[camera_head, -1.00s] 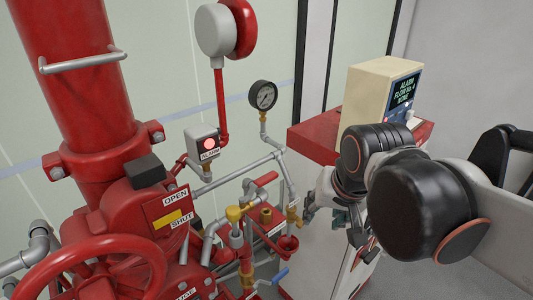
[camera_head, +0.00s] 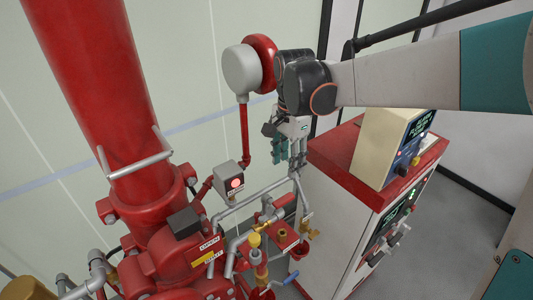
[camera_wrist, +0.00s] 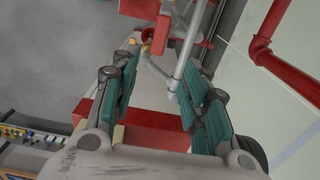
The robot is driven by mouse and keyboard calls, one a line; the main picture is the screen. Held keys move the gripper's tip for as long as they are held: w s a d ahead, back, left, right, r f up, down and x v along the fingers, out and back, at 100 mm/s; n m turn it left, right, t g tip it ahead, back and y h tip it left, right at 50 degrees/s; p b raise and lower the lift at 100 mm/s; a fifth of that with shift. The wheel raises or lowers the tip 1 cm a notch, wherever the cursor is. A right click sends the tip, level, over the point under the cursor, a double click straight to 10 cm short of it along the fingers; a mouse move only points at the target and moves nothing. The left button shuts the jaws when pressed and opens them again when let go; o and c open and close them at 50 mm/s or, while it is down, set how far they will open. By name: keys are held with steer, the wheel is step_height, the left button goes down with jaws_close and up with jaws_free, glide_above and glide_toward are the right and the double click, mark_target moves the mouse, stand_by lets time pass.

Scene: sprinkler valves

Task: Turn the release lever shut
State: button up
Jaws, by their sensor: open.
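My gripper (camera_head: 289,157) points down above the pipework, beside the red-and-grey bell. In the wrist view my gripper (camera_wrist: 160,64) has its two green-padded fingers spread, with nothing held between them. A red handle (camera_head: 286,200) shows behind the grey pipes, below my gripper and apart from it. I cannot tell for sure that this is the release lever. A blue lever (camera_head: 290,277) sits lower, near the bottom edge. A red block-like part (camera_wrist: 174,34) lies beyond the fingertips in the wrist view; its identity is unclear.
A grey vertical pipe (camera_head: 304,215) stands just below my gripper. The bell (camera_head: 243,70) and alarm box (camera_head: 229,180) are to the left. A red-topped cabinet (camera_head: 330,200) with a beige alarm panel (camera_head: 385,147) stands to the right. Grey floor is clear beyond it.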

mark_target(286, 197)
step_height(286, 197, down, 14)
steer(key=shift+r, duration=0.25)
stand_by(0.3)
jaws_close()
